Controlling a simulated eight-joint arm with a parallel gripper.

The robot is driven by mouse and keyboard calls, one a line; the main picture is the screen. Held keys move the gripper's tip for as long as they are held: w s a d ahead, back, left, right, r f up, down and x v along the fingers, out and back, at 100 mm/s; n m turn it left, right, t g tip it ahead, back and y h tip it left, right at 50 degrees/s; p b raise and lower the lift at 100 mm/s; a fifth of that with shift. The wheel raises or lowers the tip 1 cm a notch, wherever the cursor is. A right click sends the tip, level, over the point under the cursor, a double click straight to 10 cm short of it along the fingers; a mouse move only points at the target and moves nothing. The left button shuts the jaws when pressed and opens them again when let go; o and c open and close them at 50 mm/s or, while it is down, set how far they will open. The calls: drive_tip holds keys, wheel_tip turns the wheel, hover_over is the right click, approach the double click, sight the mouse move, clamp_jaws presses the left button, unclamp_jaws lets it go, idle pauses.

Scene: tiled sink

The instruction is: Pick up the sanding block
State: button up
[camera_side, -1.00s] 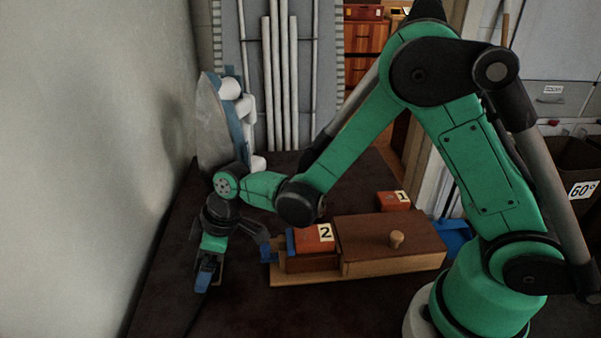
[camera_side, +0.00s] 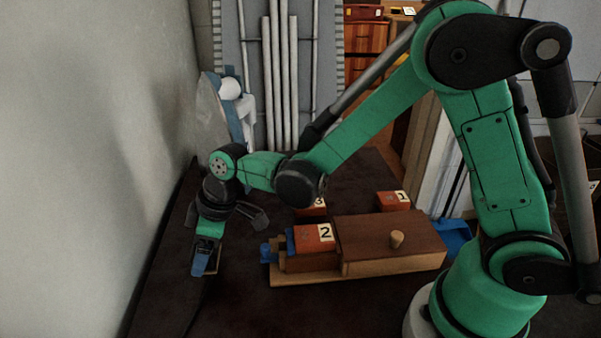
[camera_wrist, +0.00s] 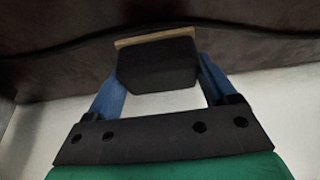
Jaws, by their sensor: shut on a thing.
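My gripper (camera_side: 206,262) is at the left of the side view, pointing down over the dark tabletop near the wall. Its blue fingers are shut on the sanding block. In the wrist view the sanding block (camera_wrist: 158,66) is a dark block with a thin tan layer along its far edge, held between the two blue fingers of my gripper (camera_wrist: 160,80). In the side view only a small tan edge of the block (camera_side: 213,263) shows beside the fingers. The block appears to be above the table, though the gap is hard to judge.
A wooden box with a round knob (camera_side: 397,240) stands on a board right of my gripper. Orange blocks numbered 2 (camera_side: 314,236), 3 (camera_side: 312,209) and 1 (camera_side: 393,201) are around it. The wall (camera_side: 90,170) is close on the left.

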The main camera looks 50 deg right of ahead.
wheel_tip(320, 180, up, 17)
idle(0.4)
